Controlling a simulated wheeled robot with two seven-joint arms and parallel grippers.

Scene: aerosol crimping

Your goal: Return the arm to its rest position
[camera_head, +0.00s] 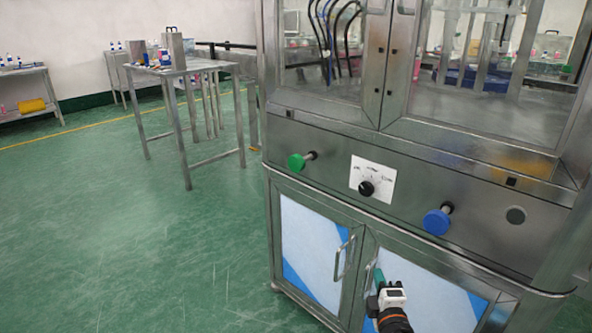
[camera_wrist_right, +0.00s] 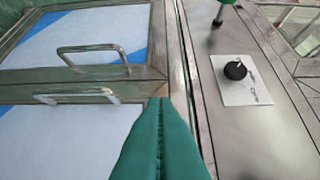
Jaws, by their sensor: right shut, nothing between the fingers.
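My right gripper (camera_head: 377,279) comes in at the bottom of the head view, in front of the lower cabinet doors of a steel machine (camera_head: 330,160). Its green fingers are shut against each other with nothing between them. In the right wrist view the fingers (camera_wrist_right: 160,110) fill the bottom centre and lie together along a seam. They point towards the top edge of the doors. My left gripper is not in view.
The machine's front panel carries a green button (camera_head: 297,161), a black rotary knob (camera_head: 366,188) on a white plate and a blue button (camera_head: 437,222). A door handle (camera_head: 344,258) sticks out left of the gripper. A steel table (camera_head: 185,68) stands further left; the green floor between is open.

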